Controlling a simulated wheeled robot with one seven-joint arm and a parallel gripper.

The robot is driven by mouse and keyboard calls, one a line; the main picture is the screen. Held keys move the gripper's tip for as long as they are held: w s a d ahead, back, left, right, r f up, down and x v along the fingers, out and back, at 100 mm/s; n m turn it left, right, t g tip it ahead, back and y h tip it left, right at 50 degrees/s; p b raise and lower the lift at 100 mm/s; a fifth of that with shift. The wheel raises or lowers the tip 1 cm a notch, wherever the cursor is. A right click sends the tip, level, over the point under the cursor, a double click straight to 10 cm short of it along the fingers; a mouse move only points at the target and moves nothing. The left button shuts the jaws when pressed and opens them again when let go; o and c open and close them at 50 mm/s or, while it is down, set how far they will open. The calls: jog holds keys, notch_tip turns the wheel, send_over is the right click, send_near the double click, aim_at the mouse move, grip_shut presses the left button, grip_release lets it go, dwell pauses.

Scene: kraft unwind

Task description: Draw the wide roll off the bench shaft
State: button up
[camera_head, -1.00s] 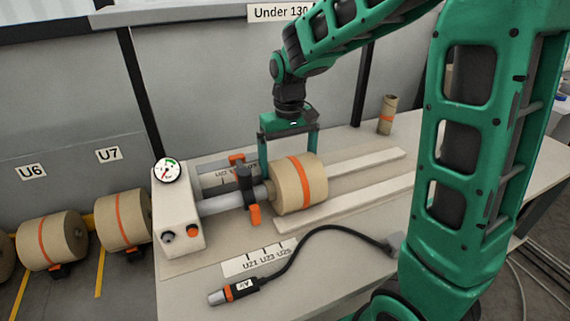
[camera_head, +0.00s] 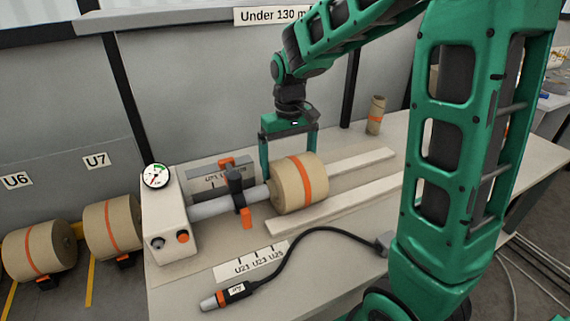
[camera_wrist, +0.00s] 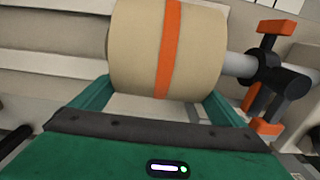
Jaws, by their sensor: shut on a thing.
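The wide roll (camera_head: 299,184), tan with an orange band, sits around the free end of the grey bench shaft (camera_head: 212,207). A short bare length of shaft shows between the roll and the black collar with orange tabs (camera_head: 238,190). My gripper (camera_head: 290,150) comes down from above and is shut on the roll, one finger at each end. The wrist view shows the roll (camera_wrist: 140,50) between the fingers (camera_wrist: 157,100), with the shaft (camera_wrist: 238,65) entering on the right. How far the shaft reaches inside is hidden.
Pale rails (camera_head: 335,204) lie under and beyond the roll on the bench. The white shaft housing (camera_head: 165,220) carries a gauge (camera_head: 155,176). A black air hose with a nozzle (camera_head: 228,295) lies in front. A small roll (camera_head: 375,115) stands at the back right.

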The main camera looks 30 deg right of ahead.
jog(key=shift+d, duration=1.75)
jog(key=shift+d, duration=0.1)
jog(key=o, duration=1)
